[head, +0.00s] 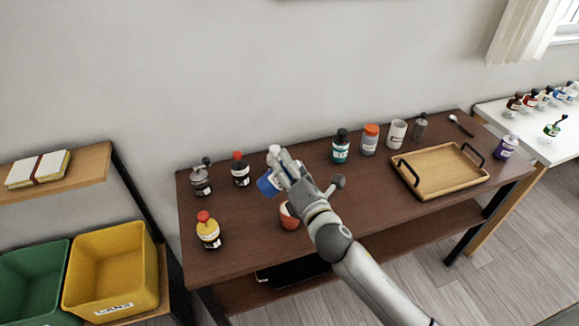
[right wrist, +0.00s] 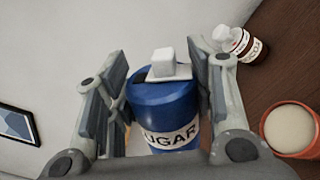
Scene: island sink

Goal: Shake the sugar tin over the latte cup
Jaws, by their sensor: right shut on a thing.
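The blue sugar tin (head: 268,184) is in my right gripper (head: 286,172), held above the table and looking tilted in the head view. In the right wrist view the tin (right wrist: 165,112) sits between the two fingers (right wrist: 160,95), with its label partly readable and a white cube-like piece on its top. The latte cup (head: 289,216) is orange-red and stands on the table just below and right of the tin, partly covered by my right arm. In the right wrist view the cup (right wrist: 289,128) shows a pale creamy surface, apart from the tin. My left gripper is out of view.
A white-capped bottle (right wrist: 235,43) stands behind the gripper. A yellow bottle (head: 208,231), dark bottle (head: 240,170) and grey bottle (head: 201,178) stand at left. Several containers, including a white mug (head: 396,133), line the back. A wooden tray (head: 440,171) lies at right.

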